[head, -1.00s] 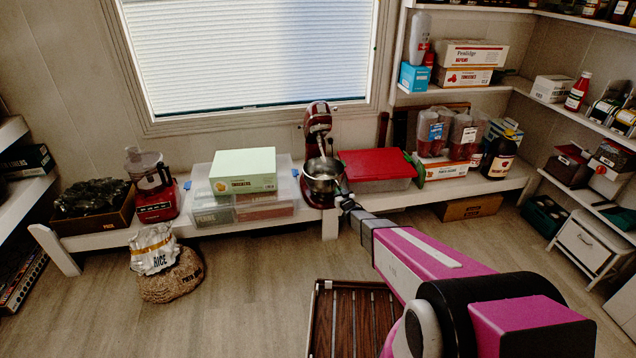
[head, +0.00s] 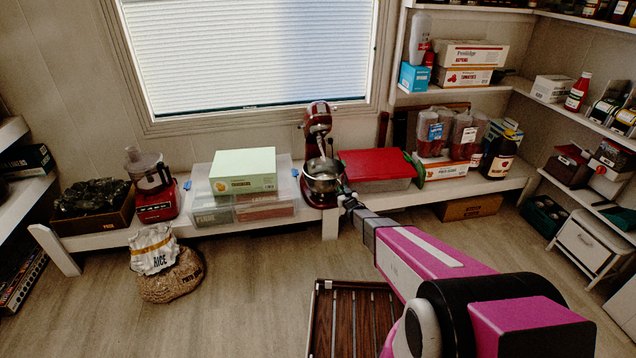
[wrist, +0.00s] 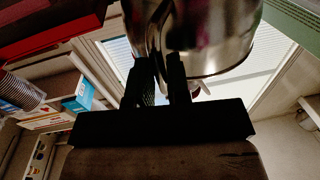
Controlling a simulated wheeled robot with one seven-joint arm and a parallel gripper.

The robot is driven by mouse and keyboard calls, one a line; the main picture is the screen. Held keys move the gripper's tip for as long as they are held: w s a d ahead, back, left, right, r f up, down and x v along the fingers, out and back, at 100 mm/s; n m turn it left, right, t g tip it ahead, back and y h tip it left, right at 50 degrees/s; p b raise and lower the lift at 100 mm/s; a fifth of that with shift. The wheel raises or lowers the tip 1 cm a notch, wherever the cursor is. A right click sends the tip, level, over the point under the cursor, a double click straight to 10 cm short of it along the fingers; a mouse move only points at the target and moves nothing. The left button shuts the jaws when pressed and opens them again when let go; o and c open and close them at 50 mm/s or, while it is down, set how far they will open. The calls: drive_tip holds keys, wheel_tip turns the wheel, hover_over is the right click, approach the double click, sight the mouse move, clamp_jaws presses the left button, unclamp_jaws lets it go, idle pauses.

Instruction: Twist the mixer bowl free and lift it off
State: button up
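The red stand mixer (head: 317,122) stands on the low white bench below the window. Its shiny metal bowl (head: 322,177) sits under the mixer head, upright as far as I can tell. In the wrist view the bowl (wrist: 215,40) fills the upper middle, close in front of my gripper (wrist: 162,75). The two dark fingers are close together on either side of the bowl's metal handle (wrist: 156,38), and look closed on it. In the head view my gripper (head: 345,197) is small and meets the bowl's lower right side. The bowl's base is partly hidden.
A red-lidded container (head: 376,165) stands close right of the mixer. A clear bin (head: 262,208) with a pale green box (head: 243,171) on it is close left. A slatted wooden piece (head: 352,325) stands on the floor in front. Floor to the left is mostly free.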

drive_tip(key=o, duration=0.3)
drive_tip(key=v, duration=1.1)
drive_tip(key=s+d+r+m+g+h, duration=0.4)
drive_tip(key=s+d+r+g+h, duration=0.3)
drive_tip(key=d+r, duration=0.25)
drive_tip(key=s+d+r+g, duration=0.1)
drive_tip(key=s+r+g, duration=0.3)
drive_tip(key=s, duration=0.7)
drive_tip(key=s+d+r+g, duration=0.1)
drive_tip(key=s+r+g, duration=0.4)
drive_tip(key=s, duration=0.7)
drive_tip(key=shift+s+d+r+m+g, duration=0.2)
drive_tip(key=shift+d+m+g, duration=0.05)
drive_tip(key=shift+m+g, duration=0.05)
